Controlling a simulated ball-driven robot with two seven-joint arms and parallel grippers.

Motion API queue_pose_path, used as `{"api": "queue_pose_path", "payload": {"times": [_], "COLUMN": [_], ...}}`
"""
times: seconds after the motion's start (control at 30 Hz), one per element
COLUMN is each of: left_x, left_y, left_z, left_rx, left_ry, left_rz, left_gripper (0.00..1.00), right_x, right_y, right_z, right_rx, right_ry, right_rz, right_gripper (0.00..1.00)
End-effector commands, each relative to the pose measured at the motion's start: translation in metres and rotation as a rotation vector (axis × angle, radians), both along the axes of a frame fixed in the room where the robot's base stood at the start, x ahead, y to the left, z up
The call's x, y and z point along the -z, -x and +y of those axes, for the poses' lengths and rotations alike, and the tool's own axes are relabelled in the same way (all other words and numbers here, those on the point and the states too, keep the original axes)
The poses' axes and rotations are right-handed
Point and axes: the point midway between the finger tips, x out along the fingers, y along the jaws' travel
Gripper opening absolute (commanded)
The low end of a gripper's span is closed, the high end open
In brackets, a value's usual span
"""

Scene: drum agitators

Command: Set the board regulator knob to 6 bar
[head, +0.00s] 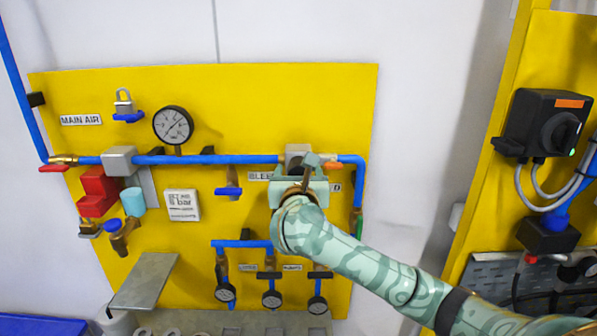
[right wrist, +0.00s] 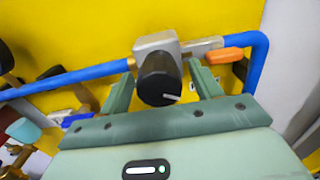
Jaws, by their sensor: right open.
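The regulator is a grey block (head: 297,150) on the blue pipe of the yellow board. Its black knob (right wrist: 157,82) shows in the right wrist view, with a white pointer mark directed right and slightly down. My right gripper (head: 303,170) is in front of the regulator and hides the knob in the head view. In the right wrist view my gripper (right wrist: 162,76) is open, with one finger on each side of the knob and visible gaps. A round gauge (head: 173,124) has a dark needle; its reading is too small to tell. My left gripper is not in view.
A white placard (head: 183,204) reads "6 bar". An orange valve handle (right wrist: 224,56) sits just right of the regulator. Small gauges (head: 271,299) hang below. A tilted grey shelf (head: 144,281) juts out lower left. A black switch box (head: 546,124) is at right.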

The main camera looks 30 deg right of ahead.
Motion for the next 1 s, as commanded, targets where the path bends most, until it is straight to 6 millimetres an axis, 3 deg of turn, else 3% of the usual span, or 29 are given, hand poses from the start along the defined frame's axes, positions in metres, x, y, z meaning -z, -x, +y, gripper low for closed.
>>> {"api": "queue_pose_path", "payload": {"times": [0.2, 0.33, 0.37, 0.67, 1.0], "left_x": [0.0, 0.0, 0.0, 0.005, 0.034], "left_y": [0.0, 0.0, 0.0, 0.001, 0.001], "left_z": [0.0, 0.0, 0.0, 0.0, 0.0], "left_rx": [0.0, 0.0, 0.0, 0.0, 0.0], "left_ry": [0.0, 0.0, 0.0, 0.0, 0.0], "left_rz": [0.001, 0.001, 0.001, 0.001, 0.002], "left_gripper": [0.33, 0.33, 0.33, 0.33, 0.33], "right_x": [0.0, 0.0, 0.0, 0.002, 0.006], "right_y": [0.0, 0.0, 0.0, 0.0, 0.0], "right_z": [0.0, 0.0, 0.0, 0.0, 0.001], "right_rx": [0.0, 0.0, 0.0, 0.001, 0.001], "right_ry": [0.001, 0.001, 0.001, -0.02, -0.188], "right_rz": [0.001, 0.001, 0.001, -0.012, -0.114], "right_gripper": [0.61, 0.25, 0.2, 0.2, 0.2]}}
